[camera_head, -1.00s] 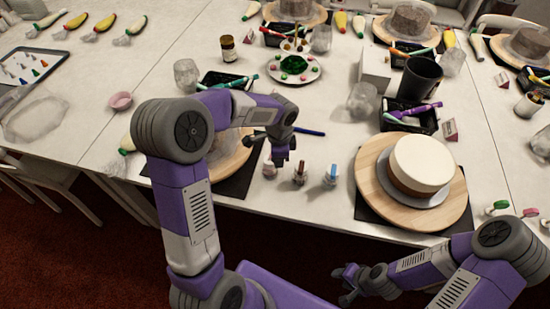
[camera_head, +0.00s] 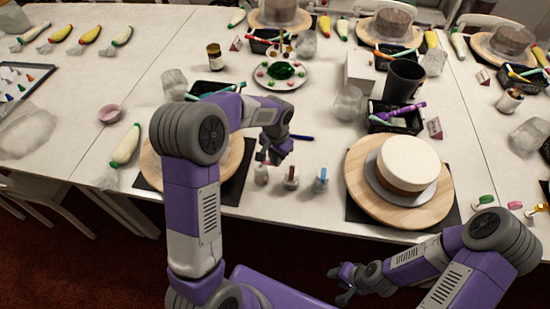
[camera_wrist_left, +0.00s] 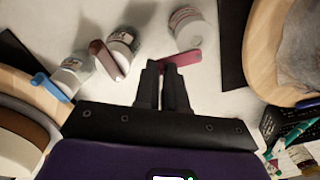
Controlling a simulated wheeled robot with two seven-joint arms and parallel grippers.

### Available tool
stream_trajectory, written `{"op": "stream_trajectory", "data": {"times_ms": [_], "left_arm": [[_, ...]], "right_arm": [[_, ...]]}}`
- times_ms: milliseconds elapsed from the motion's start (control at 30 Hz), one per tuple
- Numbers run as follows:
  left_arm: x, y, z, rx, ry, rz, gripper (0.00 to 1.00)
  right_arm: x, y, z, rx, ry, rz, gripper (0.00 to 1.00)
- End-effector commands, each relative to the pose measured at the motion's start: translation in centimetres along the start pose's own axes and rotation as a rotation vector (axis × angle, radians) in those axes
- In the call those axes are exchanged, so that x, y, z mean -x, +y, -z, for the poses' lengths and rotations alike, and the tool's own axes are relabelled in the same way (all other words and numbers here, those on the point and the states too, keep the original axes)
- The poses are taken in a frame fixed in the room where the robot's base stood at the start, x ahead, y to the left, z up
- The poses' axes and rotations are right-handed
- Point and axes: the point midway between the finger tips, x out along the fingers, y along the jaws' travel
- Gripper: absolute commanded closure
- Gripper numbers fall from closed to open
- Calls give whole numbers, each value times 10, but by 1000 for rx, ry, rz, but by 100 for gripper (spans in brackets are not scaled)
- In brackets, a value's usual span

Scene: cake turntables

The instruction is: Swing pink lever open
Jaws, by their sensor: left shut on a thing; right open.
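Three small bottles with coloured levers stand near the table's front edge. The leftmost, the pink-lever bottle (camera_head: 261,176), also shows in the left wrist view (camera_wrist_left: 186,27), where its pink lever (camera_wrist_left: 188,58) sticks out sideways toward my fingers. My left gripper (camera_head: 270,159) is above and beside this bottle; in the left wrist view its fingertips (camera_wrist_left: 162,68) are close together at the lever's free end, shut on it. The brown-lever bottle (camera_wrist_left: 122,42) and blue-lever bottle (camera_wrist_left: 72,72) stand beside it. My right gripper (camera_head: 342,283) is open and empty, in front of the table.
A white cake (camera_head: 410,163) sits on a wooden turntable (camera_head: 362,193) to the right. Another turntable (camera_head: 232,165) is partly hidden behind my left arm. A black basket (camera_head: 380,125), a dark cup (camera_head: 404,80) and a plate (camera_head: 282,88) lie farther back.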

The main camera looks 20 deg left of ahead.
Motion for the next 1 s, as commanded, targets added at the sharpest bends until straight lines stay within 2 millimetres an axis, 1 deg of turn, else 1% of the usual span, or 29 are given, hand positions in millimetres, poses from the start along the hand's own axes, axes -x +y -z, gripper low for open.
{"op": "stream_trajectory", "data": {"times_ms": [233, 633, 667, 800, 833, 1000], "left_arm": [[0, -1, 2, 47, 0, 0, 100], [0, -1, 2, 50, 0, 0, 100], [0, -1, 2, 50, 0, 0, 87], [0, -1, 2, 50, 0, 0, 65], [0, -1, 2, 50, 0, 0, 63], [0, -1, 2, 49, -1, 0, 63]], "right_arm": [[1, 0, 0, 0, 0, 0, 57], [1, 0, 0, 0, 0, 0, 57], [1, 0, 0, 0, 0, 0, 57], [1, 0, 0, 0, 0, 0, 57], [1, 0, 0, 0, 0, 0, 57], [1, 0, 0, 0, 0, 0, 57]]}}
